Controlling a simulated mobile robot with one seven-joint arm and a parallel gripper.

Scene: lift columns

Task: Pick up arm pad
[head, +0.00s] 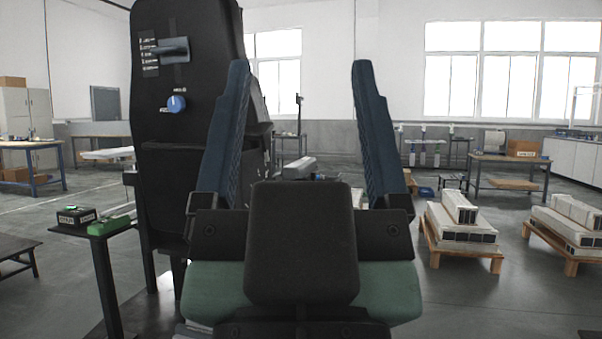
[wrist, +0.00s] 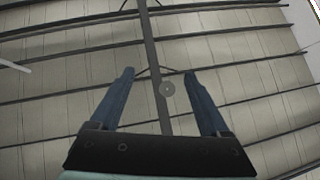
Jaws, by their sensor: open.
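My gripper (head: 300,66) is open, its two long blue fingers pointing up and wide apart in the head view. Nothing is between the fingers. In the wrist view my gripper (wrist: 159,74) points at the ceiling, with only roof panels and beams beyond it. I cannot clearly identify an arm pad. A small dark box with green on top (head: 76,215) and a green object (head: 110,226) sit on a small dark stand (head: 103,270) at the left, well apart from my gripper. They are too small to tell whether either is the pad.
A tall black lift column (head: 185,70) with a lever and blue knob stands close left of my gripper. Pallets with pale beams (head: 460,250) stand at right. A workbench (head: 510,165) is behind them. Open floor lies between the right-hand pallets.

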